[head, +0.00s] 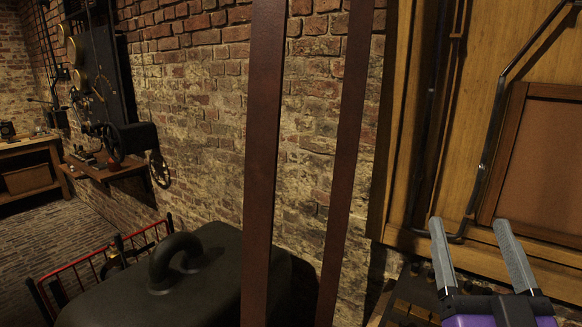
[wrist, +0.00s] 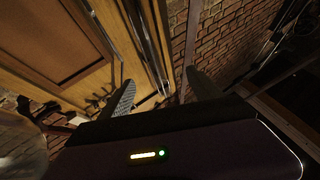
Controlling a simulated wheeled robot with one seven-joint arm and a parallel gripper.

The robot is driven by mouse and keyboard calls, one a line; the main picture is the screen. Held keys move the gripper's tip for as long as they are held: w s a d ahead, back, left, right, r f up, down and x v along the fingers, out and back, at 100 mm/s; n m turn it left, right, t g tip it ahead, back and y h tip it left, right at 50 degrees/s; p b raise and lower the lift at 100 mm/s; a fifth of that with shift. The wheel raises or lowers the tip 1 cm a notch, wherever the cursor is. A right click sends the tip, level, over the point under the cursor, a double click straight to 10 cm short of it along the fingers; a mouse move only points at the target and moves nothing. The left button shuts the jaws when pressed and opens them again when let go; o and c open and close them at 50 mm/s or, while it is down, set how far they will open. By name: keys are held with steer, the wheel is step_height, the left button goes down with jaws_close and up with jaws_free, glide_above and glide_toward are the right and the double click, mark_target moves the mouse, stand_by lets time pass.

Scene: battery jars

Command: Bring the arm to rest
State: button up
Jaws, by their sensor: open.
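My gripper (head: 482,258) is at the lower right of the head view. Its two grey fingers stand apart and point up, with nothing between them. In the wrist view my gripper (wrist: 163,92) shows two dark fingers spread wide, also empty. It is in front of a wooden panelled cabinet or door (head: 541,150), which also shows in the wrist view (wrist: 55,45). I cannot tell whether the fingers touch it. The rest of my arm is mostly out of view.
Two brown upright posts (head: 262,150) stand before a brick wall (head: 205,120). A dark lidded box with a curved handle (head: 200,280) is at the lower middle. A red-railed frame (head: 95,268) is left of it. A wall machine with wheels (head: 105,90) and a wooden bench (head: 28,165) are farther left.

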steer(key=s+a+f+n+g+y, duration=0.1)
steer(key=s+a+f+n+y, duration=0.2)
steer(key=s+f, duration=0.4)
steer(key=s+a+f+n+g+y, duration=0.25)
steer(key=s+f+y, duration=0.2)
steer(key=f, duration=0.35)
steer(key=s+f+m+g+h, duration=0.2)
steer(key=s+f, duration=0.5)
steer(key=s, duration=0.3)
steer(key=s+f+m+g+h, duration=0.1)
steer(key=s+f+m+g, duration=0.1)
steer(key=s+f, duration=0.5)
steer(key=s+g, duration=0.1)
steer(key=s, duration=0.3)
steer(key=shift+h, duration=0.35)
steer(key=shift+f+g, duration=0.1)
steer(key=shift+g, duration=0.15)
